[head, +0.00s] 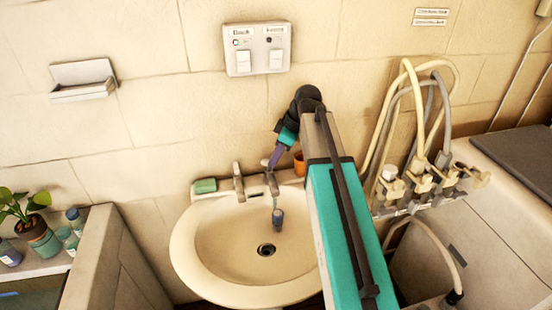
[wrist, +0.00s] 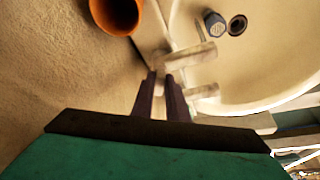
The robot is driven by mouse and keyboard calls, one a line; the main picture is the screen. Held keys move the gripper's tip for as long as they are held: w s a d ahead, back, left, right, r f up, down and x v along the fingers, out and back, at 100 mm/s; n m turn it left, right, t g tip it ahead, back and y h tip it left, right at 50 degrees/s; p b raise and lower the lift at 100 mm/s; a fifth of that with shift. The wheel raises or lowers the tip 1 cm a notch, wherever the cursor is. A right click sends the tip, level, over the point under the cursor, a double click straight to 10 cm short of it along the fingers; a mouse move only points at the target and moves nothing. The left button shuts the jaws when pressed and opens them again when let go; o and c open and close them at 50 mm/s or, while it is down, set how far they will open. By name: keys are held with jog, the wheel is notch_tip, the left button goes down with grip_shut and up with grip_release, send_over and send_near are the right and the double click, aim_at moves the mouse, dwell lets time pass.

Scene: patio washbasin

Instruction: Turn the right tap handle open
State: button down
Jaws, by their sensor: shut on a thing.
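The right tap (head: 272,184) stands on the back rim of the cream washbasin (head: 186,247), and its pale spout also shows in the wrist view (wrist: 190,56). My gripper (head: 267,163) is at the top of this tap. In the wrist view its two dark fingers (wrist: 162,76) are close together, shut at the tap's handle end. The fingers hide most of the handle, so its turn angle is unclear. The left tap (head: 239,184) stands beside it, apart from my gripper; it also shows in the wrist view (wrist: 203,92).
An orange cup (head: 300,164) stands close to the right of the tap. A small grey cylinder (head: 278,218) shows over the basin below the right tap. A green block (head: 205,186) lies on the left rim. Hoses and valves (head: 424,180) crowd the right side.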

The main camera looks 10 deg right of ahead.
dwell(0.3)
jog(key=c, duration=1.7)
grip_release()
jog(key=shift+c, duration=0.2)
jog(key=shift+r, duration=0.1)
jog(key=b+v, duration=0.2)
jog(key=v, duration=1.1)
jog(key=shift+r, duration=0.35)
